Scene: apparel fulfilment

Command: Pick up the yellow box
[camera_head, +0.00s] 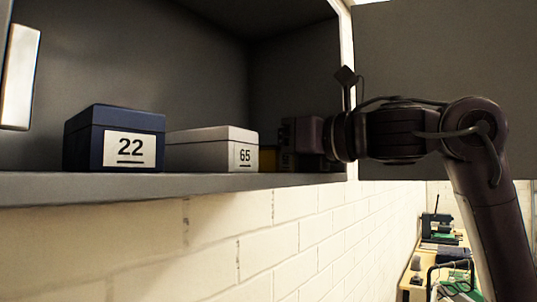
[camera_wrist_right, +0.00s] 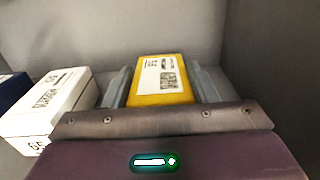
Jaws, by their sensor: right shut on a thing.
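The yellow box (camera_wrist_right: 146,99) with a white printed label on top is between the fingers of my right gripper (camera_wrist_right: 161,92) in the right wrist view. The gripper is shut on it, with one grey finger along each side. In the head view only a small strip of the yellow box (camera_head: 267,160) shows, between the white box and my right gripper (camera_head: 290,145). My right arm reaches into the shelf from the right. My left gripper is not in either view.
A white box (camera_head: 212,150) labelled 65 stands just left of the yellow box. A dark blue box (camera_head: 88,138) labelled 22 stands further left. The grey shelf (camera_head: 120,188) has side and back walls. A cluttered table (camera_head: 447,250) is far off, lower right.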

